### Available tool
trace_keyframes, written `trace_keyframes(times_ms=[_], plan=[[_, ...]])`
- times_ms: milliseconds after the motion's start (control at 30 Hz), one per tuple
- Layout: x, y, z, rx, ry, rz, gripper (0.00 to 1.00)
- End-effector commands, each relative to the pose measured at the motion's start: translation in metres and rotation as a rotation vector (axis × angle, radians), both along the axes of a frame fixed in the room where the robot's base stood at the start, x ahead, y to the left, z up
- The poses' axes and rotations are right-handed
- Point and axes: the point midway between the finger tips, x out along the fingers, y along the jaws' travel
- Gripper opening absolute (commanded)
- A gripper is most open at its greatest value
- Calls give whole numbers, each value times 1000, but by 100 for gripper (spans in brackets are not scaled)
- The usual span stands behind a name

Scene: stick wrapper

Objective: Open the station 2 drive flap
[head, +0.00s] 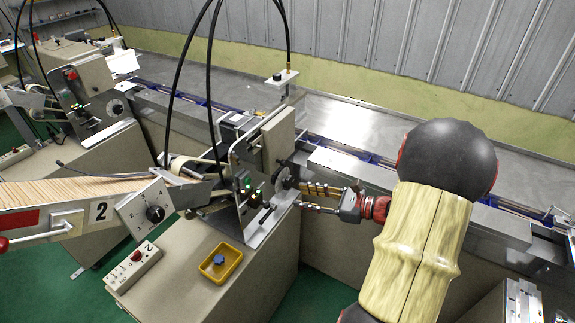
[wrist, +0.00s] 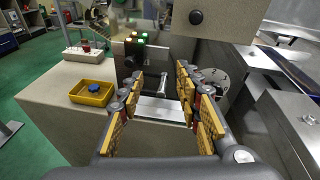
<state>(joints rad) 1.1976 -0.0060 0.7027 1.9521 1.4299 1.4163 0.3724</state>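The station 2 machine carries a "2" label (head: 101,211) and stands on a beige cabinet (head: 225,275). I cannot tell for sure whether this panel is the drive flap. My gripper (head: 300,193) reaches in from the right at the machine's side, below the panel. In the wrist view my gripper (wrist: 160,82) is open, with nothing held. A metal plate with a small lever (wrist: 163,83) shows between the fingers.
A yellow tray with a blue knob (head: 220,262) and a white switch box (head: 133,266) sit on the cabinet top. Lit buttons (wrist: 136,38) are left of the panel. A metal conveyor (head: 345,125) runs behind.

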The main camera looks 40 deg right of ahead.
Motion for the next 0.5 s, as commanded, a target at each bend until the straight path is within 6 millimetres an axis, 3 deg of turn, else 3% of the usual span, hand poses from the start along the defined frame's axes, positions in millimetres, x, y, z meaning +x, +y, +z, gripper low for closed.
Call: trace_keyframes(times_ms=[100, 200, 367, 500], plan=[[16, -26, 34, 85, -94, -89, 34], [21, -36, 54, 150, -144, -128, 34], [26, -31, 59, 193, -145, -121, 34], [43, -25, 58, 191, -145, -118, 34]])
